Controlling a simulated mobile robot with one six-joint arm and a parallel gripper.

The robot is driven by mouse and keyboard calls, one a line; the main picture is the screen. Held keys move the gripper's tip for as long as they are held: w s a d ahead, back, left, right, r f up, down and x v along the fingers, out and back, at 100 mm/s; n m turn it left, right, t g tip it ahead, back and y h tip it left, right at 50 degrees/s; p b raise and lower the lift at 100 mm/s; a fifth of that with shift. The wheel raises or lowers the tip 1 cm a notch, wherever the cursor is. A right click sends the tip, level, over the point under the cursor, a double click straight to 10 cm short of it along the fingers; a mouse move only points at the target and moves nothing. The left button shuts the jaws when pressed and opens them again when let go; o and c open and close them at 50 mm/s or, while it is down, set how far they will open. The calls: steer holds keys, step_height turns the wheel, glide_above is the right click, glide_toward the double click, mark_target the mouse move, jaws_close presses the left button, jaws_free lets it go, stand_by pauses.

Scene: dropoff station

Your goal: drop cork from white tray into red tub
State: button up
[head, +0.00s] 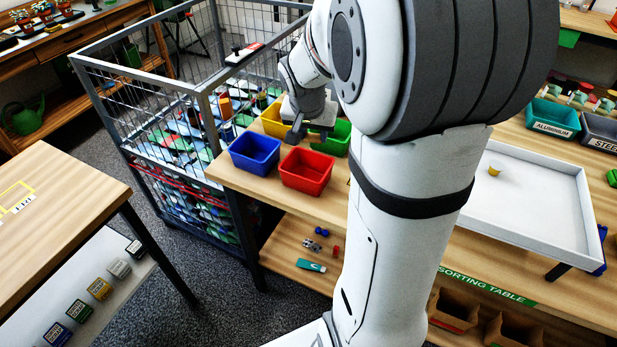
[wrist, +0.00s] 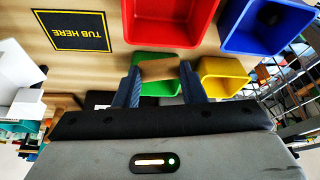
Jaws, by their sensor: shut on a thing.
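My gripper (wrist: 160,76) is shut on a tan cork (wrist: 158,69), held between the two blue-grey fingers in the wrist view. In the head view my gripper (head: 297,134) hangs above the tubs, behind the red tub (head: 306,172); the held cork cannot be made out there. The red tub also shows at the top of the wrist view (wrist: 168,40), ahead of the fingertips; no contents are visible in it. The white tray (head: 535,224) lies on the table at the right and holds one small yellowish-tan piece (head: 494,171).
A blue tub (head: 254,154) stands left of the red one. A green tub (head: 335,140) and a yellow tub (head: 273,122) stand behind. A wire cage (head: 150,150) borders the table's left. A "TUB HERE" mat (wrist: 75,30) is bare.

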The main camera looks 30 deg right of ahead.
steer(key=shift+s+f+b, duration=0.1)
steer(key=shift+f+b, duration=0.25)
steer(key=shift+f, duration=0.6)
steer(key=o, duration=1)
steer(key=shift+r, duration=0.1)
steer(key=v, duration=0.7)
steer(key=shift+r, duration=0.3)
steer(key=shift+s+a, duration=0.1)
steer(key=shift+s, duration=0.1)
steer(key=s+a+f+n+y, duration=0.2)
steer(key=s+a+n, duration=0.6)
steer(key=s, duration=0.8)
steer(key=a+f, duration=0.2)
steer(key=a, duration=0.1)
steer(key=shift+f+g+y, duration=0.3)
steer(key=shift+g+y, duration=0.1)
